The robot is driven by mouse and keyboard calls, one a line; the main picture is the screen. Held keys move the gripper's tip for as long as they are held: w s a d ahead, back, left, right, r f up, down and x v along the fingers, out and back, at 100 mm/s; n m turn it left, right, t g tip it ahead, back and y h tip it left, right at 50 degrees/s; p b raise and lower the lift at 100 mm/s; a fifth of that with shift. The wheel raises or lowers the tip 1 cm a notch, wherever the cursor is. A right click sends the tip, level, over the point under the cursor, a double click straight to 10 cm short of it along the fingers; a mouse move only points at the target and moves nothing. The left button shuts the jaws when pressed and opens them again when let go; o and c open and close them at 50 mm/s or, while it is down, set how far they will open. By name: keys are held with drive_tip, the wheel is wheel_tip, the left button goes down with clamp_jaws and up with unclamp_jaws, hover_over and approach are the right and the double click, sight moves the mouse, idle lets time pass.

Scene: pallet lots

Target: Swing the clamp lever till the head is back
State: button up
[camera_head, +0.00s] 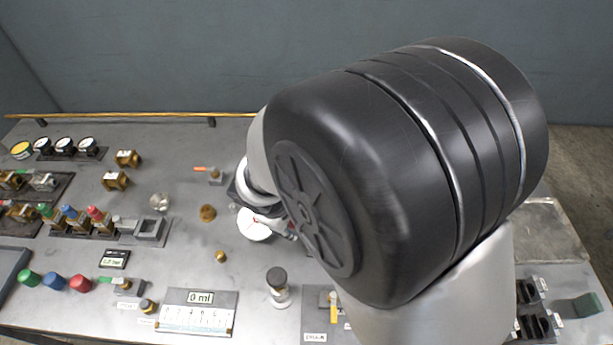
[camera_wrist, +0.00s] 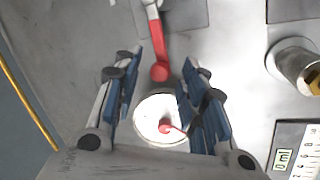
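A lever with a red grip and a round red end (camera_wrist: 159,58) shows at the top middle of the wrist view; its pale metal arm runs up out of the frame. I take it for the clamp lever; its clamp head cannot be made out. My gripper (camera_wrist: 163,76) is open, with a blue-padded finger on each side of the red end. I see no contact. In the head view my arm covers most of this spot.
A white disc with a small red part (camera_wrist: 150,112) lies below the lever; it also shows in the head view (camera_head: 253,228). A capped cylinder (camera_head: 278,285) and a "0 ml" scale panel (camera_head: 197,313) stand near the front.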

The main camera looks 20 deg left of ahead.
drive_tip(key=shift+c, duration=0.5)
clamp_jaws()
idle(0.3)
